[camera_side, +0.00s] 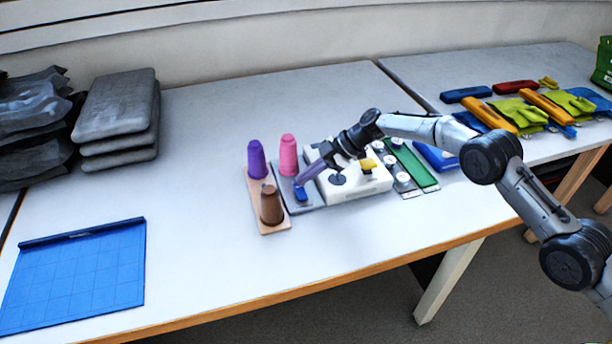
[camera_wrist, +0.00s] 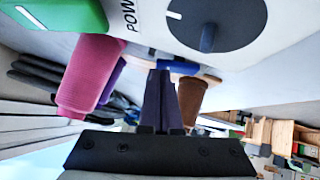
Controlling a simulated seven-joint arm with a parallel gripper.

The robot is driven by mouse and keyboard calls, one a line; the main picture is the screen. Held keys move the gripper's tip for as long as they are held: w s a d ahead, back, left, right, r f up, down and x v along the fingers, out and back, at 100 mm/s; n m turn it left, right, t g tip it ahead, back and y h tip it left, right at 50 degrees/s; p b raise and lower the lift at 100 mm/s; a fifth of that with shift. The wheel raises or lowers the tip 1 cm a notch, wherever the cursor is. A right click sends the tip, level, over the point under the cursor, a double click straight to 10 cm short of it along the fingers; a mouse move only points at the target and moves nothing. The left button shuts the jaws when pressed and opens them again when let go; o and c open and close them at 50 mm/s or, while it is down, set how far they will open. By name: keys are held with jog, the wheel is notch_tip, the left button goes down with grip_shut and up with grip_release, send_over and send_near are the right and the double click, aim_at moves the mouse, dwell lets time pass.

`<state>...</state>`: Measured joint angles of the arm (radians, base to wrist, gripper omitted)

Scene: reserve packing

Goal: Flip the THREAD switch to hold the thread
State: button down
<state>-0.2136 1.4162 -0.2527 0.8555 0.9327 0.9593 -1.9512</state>
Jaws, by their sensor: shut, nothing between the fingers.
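My gripper (camera_side: 298,183) is shut and empty, reaching down to the left of the white machine box (camera_side: 378,186). Its purple fingers also show in the wrist view (camera_wrist: 166,74). The fingertips are at a small blue piece (camera_side: 300,194) on a grey plate (camera_side: 310,207); whether they touch cannot be told. The blue piece (camera_wrist: 180,67) shows just beyond the fingertips in the wrist view. No THREAD label is readable, so I cannot tell if this piece is that switch or how it is set. A dark dial (camera_wrist: 235,20) and part of a "POW" label show on the box.
Purple (camera_side: 257,160), pink (camera_side: 288,155) and brown (camera_side: 271,205) cones stand close around the gripper. A green strip (camera_side: 415,167) and white knobs lie right of the box. A blue mat (camera_side: 75,275) lies front left, grey pads (camera_side: 118,110) back left. The table between is clear.

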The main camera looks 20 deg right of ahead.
aim_at(308, 190)
jog(key=shift+w+f, duration=0.1)
jog(key=shift+f, duration=0.1)
jog(key=shift+s+r, duration=0.2)
jog(key=shift+s, duration=0.6)
jog(key=r, duration=0.3)
jog(key=w+r, duration=0.1)
jog(key=shift+w+d+r, duration=0.1)
jog(key=shift+d+r, duration=0.2)
jog(key=w+d+r, duration=0.1)
jog(key=d+r, duration=0.5)
jog(key=shift+w+d, duration=0.15)
jog(key=shift+d, duration=0.15)
jog(key=shift+r, duration=0.15)
